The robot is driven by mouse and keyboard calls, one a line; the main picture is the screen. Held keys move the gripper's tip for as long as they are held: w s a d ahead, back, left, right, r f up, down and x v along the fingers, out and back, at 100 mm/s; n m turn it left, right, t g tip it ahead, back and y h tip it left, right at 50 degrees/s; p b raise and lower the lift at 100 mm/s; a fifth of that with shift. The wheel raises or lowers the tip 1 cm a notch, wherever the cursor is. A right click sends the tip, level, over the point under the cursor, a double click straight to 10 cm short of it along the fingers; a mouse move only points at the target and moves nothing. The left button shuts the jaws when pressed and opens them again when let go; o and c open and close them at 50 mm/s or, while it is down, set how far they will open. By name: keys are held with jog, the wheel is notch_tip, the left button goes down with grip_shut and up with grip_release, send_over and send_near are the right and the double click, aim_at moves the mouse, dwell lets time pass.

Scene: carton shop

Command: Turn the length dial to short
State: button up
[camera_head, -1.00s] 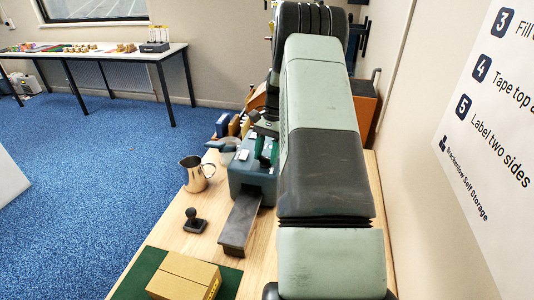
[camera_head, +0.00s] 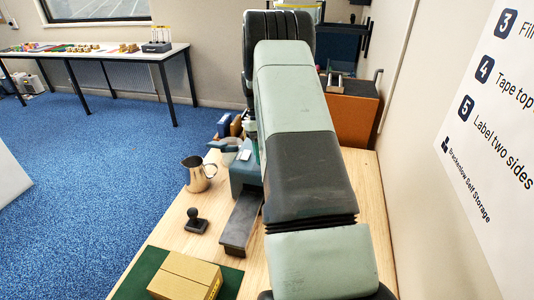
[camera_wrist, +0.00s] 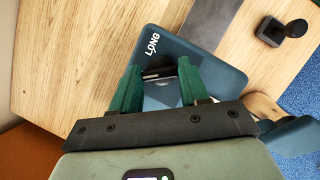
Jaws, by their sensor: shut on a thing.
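The blue-grey machine (camera_wrist: 215,72) fills the middle of the wrist view, with the white word "LONG" (camera_wrist: 152,44) on its top. The dark length dial (camera_wrist: 158,71) sits just below that word, with a pale line across it. My gripper (camera_wrist: 160,78) has its two green fingers on either side of the dial, shut on it. The fingers partly cover the dial, and I cannot tell its exact setting. No "short" label shows. In the head view my arm hides the dial and most of the machine (camera_head: 243,176).
On the wooden bench, a dark plate (camera_head: 240,225) extends from the machine. A black stamp (camera_head: 196,222) and a metal jug (camera_head: 197,175) stand to the left. A carton (camera_head: 186,276) lies on the green mat (camera_head: 232,283) in front. Bare bench lies beside the jug.

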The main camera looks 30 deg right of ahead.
jog(key=shift+n+h, duration=0.3)
jog(key=shift+n, duration=0.5)
jog(key=o, duration=1.1)
jog(key=shift+c, duration=0.2)
jog(key=v, duration=1.1)
jog(key=shift+a+f, duration=0.1)
jog(key=shift+f, duration=0.05)
jog(key=x, duration=1.1)
